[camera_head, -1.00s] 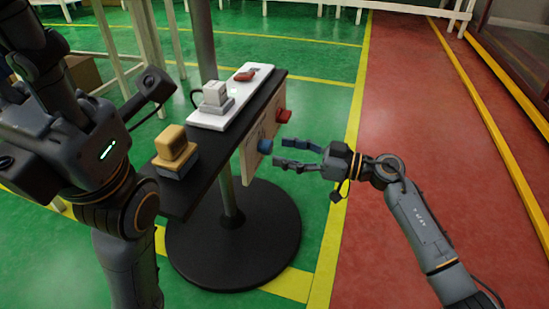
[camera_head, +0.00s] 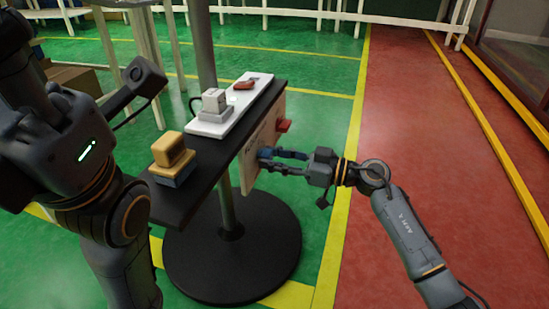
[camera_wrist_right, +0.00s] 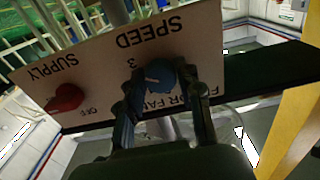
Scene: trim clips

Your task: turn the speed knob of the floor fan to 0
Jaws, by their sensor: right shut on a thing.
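The blue speed knob (camera_wrist_right: 159,73) sits on a pale panel (camera_wrist_right: 100,70) on the side of the black stand. In the right wrist view the panel appears upside down, with the words SPEED, SUPPLY and FLOOR FAN and a 3 beside the knob. My right gripper (camera_head: 268,161) is shut on the blue knob, one finger on each side. In the right wrist view its fingers (camera_wrist_right: 158,84) flank the knob. Part of the dial is hidden, so its setting cannot be read. My left arm shows at the left, but its gripper is not visible.
A red supply knob (camera_wrist_right: 66,98), also in the head view (camera_head: 283,126), is beside the speed knob. On the black stand top (camera_head: 205,164) are a yellow-and-blue block (camera_head: 172,158) and a white board (camera_head: 222,122) with a grey device (camera_head: 214,101). Open floor lies right.

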